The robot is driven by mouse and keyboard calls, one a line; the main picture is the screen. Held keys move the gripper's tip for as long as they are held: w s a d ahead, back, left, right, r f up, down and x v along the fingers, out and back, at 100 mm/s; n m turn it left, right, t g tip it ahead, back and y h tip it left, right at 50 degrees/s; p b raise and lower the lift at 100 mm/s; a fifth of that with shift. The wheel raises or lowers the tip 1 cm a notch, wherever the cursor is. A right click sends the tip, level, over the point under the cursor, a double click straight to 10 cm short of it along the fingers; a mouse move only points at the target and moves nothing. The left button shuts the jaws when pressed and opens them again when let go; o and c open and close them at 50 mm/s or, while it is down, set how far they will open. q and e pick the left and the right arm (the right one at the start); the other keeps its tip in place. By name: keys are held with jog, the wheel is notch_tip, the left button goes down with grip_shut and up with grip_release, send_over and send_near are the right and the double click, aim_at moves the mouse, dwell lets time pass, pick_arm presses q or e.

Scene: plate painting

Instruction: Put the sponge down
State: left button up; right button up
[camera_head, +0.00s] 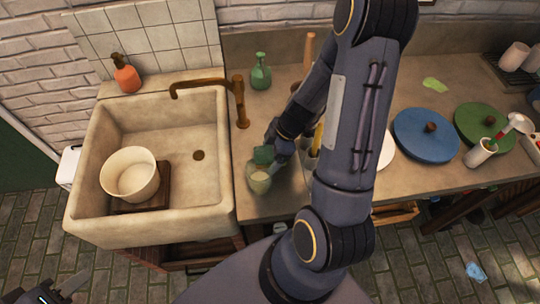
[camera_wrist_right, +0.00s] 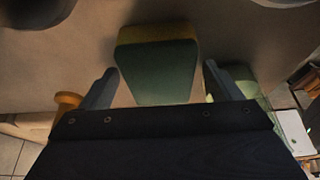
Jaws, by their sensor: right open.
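The sponge (camera_wrist_right: 157,72), green with a yellow layer, lies on the counter in front of my right gripper (camera_wrist_right: 160,84) in the right wrist view. The gripper's two fingers stand apart, one on each side of the sponge, with gaps between. In the head view the green sponge (camera_head: 264,155) shows at the tip of my right gripper (camera_head: 279,148), beside a pale greenish jar (camera_head: 260,181). My right arm hides part of the counter there. My left gripper (camera_head: 62,290) is at the lower left, partly cut off, over the floor and away from the sponge.
A stone sink (camera_head: 190,205) with a cream bucket (camera_head: 131,175) and a brown tap (camera_head: 240,105) is on the left. A green bottle (camera_head: 260,75) stands behind. A blue plate (camera_head: 425,135) and green plate (camera_head: 483,125) lie to the right.

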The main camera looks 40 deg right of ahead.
jog(key=shift+f, duration=0.1)
jog(key=c, duration=1.1)
jog(key=shift+c, duration=0.2)
jog(key=shift+r+p, duration=0.25)
jog(key=shift+p, duration=0.05)
notch_tip(320, 180, up, 28)
jog(key=shift+p, duration=0.3)
jog(key=shift+f, duration=0.1)
